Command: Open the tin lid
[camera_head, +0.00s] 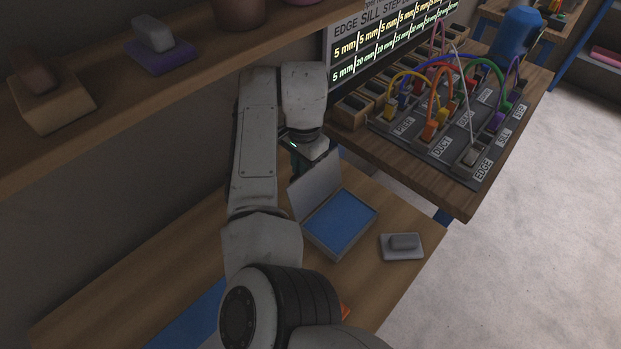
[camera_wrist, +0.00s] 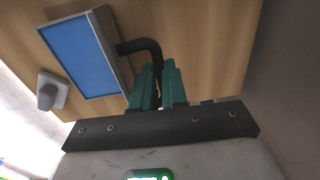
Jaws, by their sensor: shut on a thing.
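The tin (camera_head: 341,252) stands on the wooden table with its blue inside showing, and its grey lid (camera_head: 316,184) is raised, standing steeply at the back left edge. In the wrist view the tin (camera_wrist: 121,90) is at upper left, and the lid (camera_wrist: 107,38) shows nearly edge-on. A black bent handle (camera_wrist: 143,45) runs from the lid to between my green fingertips. My gripper (camera_wrist: 158,70) is shut on this handle. In the head view my gripper (camera_head: 299,161) is behind the lid and partly hidden.
A small grey block on a pale base (camera_head: 402,243) sits right of the tin. A wooden bench with a cable panel (camera_head: 437,145) stands at the back right. A shelf (camera_head: 190,62) with several objects overhangs at upper left. Bare tabletop (camera_head: 375,290) lies in front of the tin.

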